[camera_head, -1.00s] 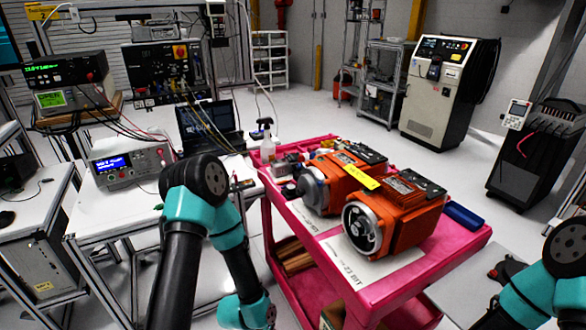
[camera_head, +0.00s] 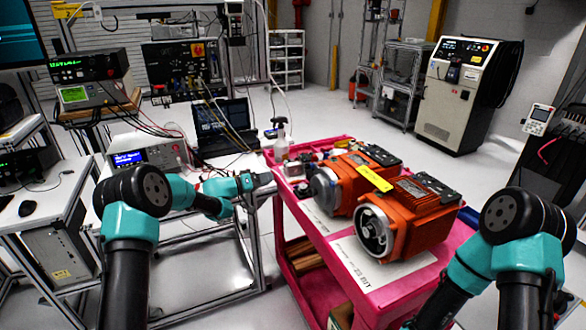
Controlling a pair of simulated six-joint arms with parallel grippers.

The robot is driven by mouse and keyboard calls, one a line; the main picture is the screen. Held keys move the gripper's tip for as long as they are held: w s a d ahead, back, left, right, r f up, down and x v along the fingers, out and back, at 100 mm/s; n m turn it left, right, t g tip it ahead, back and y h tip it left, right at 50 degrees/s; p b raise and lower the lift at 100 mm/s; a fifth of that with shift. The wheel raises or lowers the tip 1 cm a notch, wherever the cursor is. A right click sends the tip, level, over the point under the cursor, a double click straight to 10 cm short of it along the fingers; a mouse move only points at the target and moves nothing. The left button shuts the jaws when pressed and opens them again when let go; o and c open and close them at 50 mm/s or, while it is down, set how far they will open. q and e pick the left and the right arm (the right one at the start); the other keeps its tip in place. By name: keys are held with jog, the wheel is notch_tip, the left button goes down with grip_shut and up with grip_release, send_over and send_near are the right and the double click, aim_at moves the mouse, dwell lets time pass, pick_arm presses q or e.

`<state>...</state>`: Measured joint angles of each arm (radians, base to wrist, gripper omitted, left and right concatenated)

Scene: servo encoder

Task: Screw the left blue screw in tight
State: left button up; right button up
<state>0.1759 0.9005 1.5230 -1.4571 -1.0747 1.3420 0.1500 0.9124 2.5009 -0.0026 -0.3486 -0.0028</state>
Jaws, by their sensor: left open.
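Two orange servo motors sit side by side on a pink cart (camera_head: 395,297). The nearer motor (camera_head: 420,220) has a round silver and black encoder end (camera_head: 373,232) facing front left. The farther motor (camera_head: 350,172) has a grey end (camera_head: 325,188) and a yellow label. I cannot make out any blue screw at this size. My left gripper (camera_head: 268,180) is open, at the left edge of the cart top and left of the farther motor, apart from both motors. My right arm reaches down at the right; its gripper is out of the frame.
A spray bottle (camera_head: 280,138) and small parts stand at the cart's far left corner. A white sheet (camera_head: 385,268) lies in front of the nearer motor. A white bench with a power supply (camera_head: 148,153) and a laptop (camera_head: 220,127) is at the left.

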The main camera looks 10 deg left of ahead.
aim_at(311, 166)
pick_arm(q)
jog(key=shift+a+r, duration=0.1)
jog(key=shift+r, duration=0.3)
jog(key=x, duration=1.7)
jog(key=shift+d, duration=0.25)
jog(key=shift+c, duration=0.4)
grip_shut()
